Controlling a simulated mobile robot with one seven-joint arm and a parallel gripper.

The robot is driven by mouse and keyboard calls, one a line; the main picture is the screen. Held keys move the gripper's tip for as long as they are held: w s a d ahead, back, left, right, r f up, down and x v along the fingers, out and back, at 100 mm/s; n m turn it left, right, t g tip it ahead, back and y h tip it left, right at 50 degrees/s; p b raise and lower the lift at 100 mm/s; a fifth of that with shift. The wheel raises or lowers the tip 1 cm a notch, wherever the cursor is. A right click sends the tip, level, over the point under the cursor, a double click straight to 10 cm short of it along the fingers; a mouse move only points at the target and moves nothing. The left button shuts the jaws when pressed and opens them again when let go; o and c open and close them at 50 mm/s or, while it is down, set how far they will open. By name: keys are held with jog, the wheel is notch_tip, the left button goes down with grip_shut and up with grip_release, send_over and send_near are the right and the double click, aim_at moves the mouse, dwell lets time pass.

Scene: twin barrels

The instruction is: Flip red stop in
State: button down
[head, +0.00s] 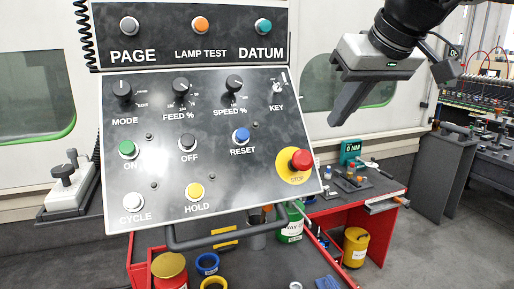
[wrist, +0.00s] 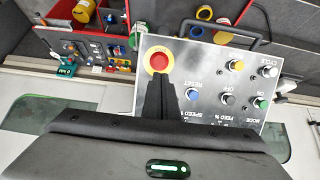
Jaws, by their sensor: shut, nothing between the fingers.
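The red stop (head: 301,159) is a mushroom button on a yellow disc at the lower right of the tilted control panel (head: 225,190). In the wrist view the red stop (wrist: 158,60) shows just beyond my fingertips, with the panel upside down. My gripper (head: 340,116) is shut and empty, above and to the right of the stop in the head view, with a visible gap between. In the wrist view my gripper (wrist: 157,80) points at the stop and overlaps the lower edge of its yellow disc. I cannot tell the depth between them.
A blue reset button (head: 240,135), a key switch (head: 277,87) and several knobs share the panel. A handle bar (head: 215,239) runs below it. A red bench (head: 372,218) with small parts stands behind at right. Free air lies right of the panel.

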jog(key=shift+f, duration=0.1)
send_near(303, 156)
jog(key=x, duration=0.5)
jog(key=shift+s+d+f, duration=0.25)
jog(key=shift+s+f, duration=0.05)
jog(key=shift+f, duration=0.05)
jog(key=shift+w+a+f, duration=0.15)
jog(key=shift+w+f, duration=0.2)
jog(key=shift+w, duration=0.1)
jog(key=shift+b+x, duration=0.5)
jog(key=shift+x, duration=0.5)
jog(key=shift+w+r, duration=0.1)
jog(key=shift+r, duration=0.1)
jog(key=shift+a+r, duration=0.1)
